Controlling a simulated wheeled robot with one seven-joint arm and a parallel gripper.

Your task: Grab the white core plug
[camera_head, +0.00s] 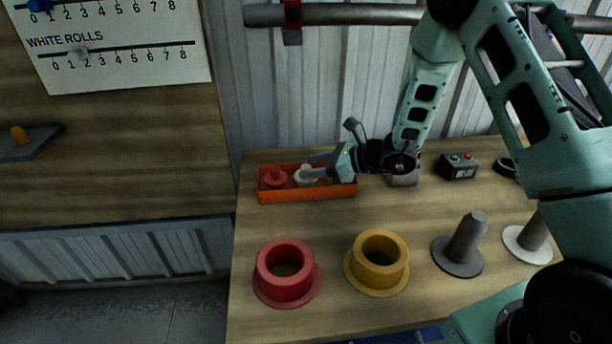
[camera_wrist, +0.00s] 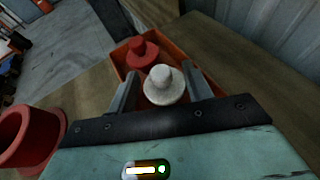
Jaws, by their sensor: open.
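The white core plug (camera_head: 304,177) sits upright in an orange tray (camera_head: 300,195), beside a red core plug (camera_head: 275,178). In the wrist view the white core plug (camera_wrist: 164,84) stands between the two fingers of my gripper (camera_wrist: 160,90), with a gap showing on each side. The red core plug (camera_wrist: 142,51) is just beyond it in the tray (camera_wrist: 121,64). In the head view my gripper (camera_head: 312,166) reaches in from the right at the tray and partly covers the white plug. My gripper is open.
A red flanged ring (camera_head: 286,272), a yellow flanged ring (camera_head: 378,264), a grey peg (camera_head: 462,246) and a white-based peg (camera_head: 530,241) stand along the table's front. A button box (camera_head: 458,166) is at the back right. A horizontal pipe (camera_head: 350,15) runs above the table.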

